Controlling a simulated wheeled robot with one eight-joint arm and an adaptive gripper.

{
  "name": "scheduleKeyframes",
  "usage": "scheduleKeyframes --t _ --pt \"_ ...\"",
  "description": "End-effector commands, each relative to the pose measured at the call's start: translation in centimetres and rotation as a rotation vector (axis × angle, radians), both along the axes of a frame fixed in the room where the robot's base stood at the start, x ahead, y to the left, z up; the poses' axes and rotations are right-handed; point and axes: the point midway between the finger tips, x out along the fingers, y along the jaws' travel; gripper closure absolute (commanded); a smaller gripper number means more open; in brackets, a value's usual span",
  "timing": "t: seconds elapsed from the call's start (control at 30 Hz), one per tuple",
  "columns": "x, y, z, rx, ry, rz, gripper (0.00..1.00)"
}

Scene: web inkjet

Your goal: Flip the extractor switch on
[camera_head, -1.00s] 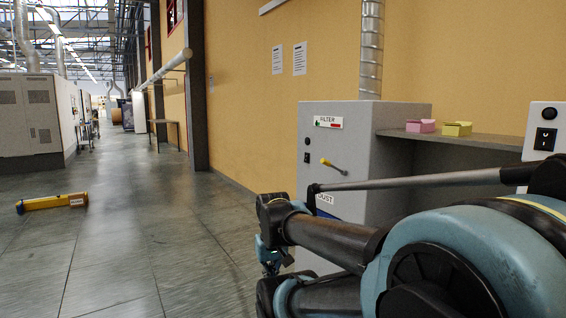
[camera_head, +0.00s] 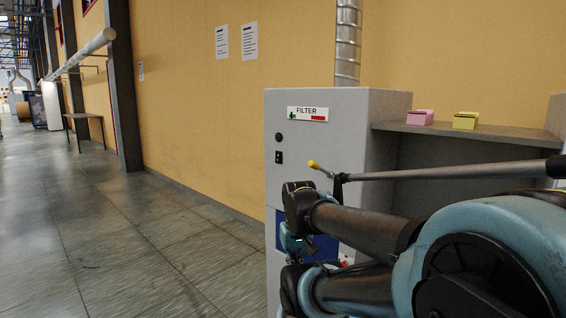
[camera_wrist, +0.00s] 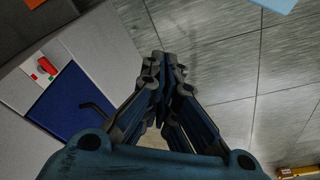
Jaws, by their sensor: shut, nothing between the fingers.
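The grey filter cabinet (camera_head: 385,115) stands against the yellow wall, with a "FILTER" label (camera_head: 307,114). Its front carries a black round knob (camera_head: 278,138) and a small black switch (camera_head: 278,157) below it. No label marks either as the extractor's. My gripper (camera_wrist: 163,60) is shut and empty in the wrist view, pointing at open floor beside the cabinet. In the head view it is low in front of the cabinet, below the switch and mostly hidden by my arm.
A shelf (camera_head: 480,133) right of the cabinet holds a pink box (camera_head: 420,117) and a yellow box (camera_head: 466,120). The wrist view shows a blue panel (camera_wrist: 75,110), a red knob (camera_wrist: 45,67) and a yellow object (camera_wrist: 298,172) on the floor. Floor left of the cabinet is clear.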

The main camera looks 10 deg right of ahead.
Motion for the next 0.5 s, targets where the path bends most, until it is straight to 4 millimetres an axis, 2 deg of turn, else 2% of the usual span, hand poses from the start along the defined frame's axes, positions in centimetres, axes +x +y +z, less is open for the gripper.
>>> scheduleKeyframes --t 0.37,0.4,0.5 --pt "0.00 -0.01 0.00 -0.001 0.000 0.001 1.00" --pt "-0.67 -0.06 0.45 -0.004 -0.009 0.002 1.00" --pt "-0.34 -0.43 0.99 -0.030 -0.008 0.016 1.00"
